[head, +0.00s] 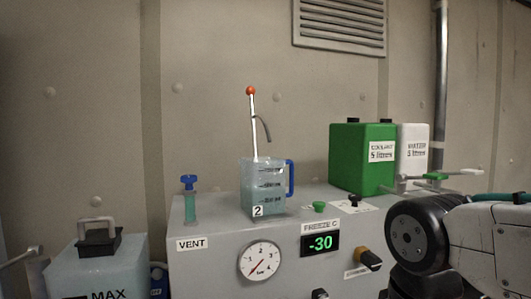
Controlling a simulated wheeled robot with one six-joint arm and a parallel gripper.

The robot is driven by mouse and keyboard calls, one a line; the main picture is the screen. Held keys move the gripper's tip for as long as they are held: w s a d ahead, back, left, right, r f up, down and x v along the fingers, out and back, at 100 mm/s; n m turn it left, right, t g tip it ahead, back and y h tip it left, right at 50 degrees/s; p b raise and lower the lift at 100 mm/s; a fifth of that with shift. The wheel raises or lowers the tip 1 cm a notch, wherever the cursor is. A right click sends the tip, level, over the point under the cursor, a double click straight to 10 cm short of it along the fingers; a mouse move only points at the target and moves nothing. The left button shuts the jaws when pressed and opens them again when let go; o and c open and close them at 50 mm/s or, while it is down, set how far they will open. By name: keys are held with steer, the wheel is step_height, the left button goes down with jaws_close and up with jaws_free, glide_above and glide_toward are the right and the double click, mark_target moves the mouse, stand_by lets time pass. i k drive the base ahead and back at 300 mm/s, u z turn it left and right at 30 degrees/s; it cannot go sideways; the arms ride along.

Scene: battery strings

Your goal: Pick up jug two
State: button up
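Jug two (262,185) is a clear, bluish-tinted jug with a "2" label, dark level marks and a blue handle on its right side. It stands upright on top of a grey cabinet (215,270). A thin pale rod with an orange-red ball (251,91) on top and a grey curved spout rises from or just behind the jug; I cannot tell which. My arm shows at the lower right, apart from the jug. My gripper is not in view.
A green coolant box (358,160) and a white water container (413,149) stand right of the jug. A blue-topped vent valve (190,197) stands left of it. A handled tank (97,265) is at lower left.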

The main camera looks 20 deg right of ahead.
mark_target(263, 178)
steer(key=u, duration=0.05)
steer(key=k, duration=0.5)
steer(key=u, duration=2.9)
steer(key=k, duration=0.75)
steer(key=z, duration=1.7)
steer(key=i, duration=0.5)
steer(key=u, duration=0.05)
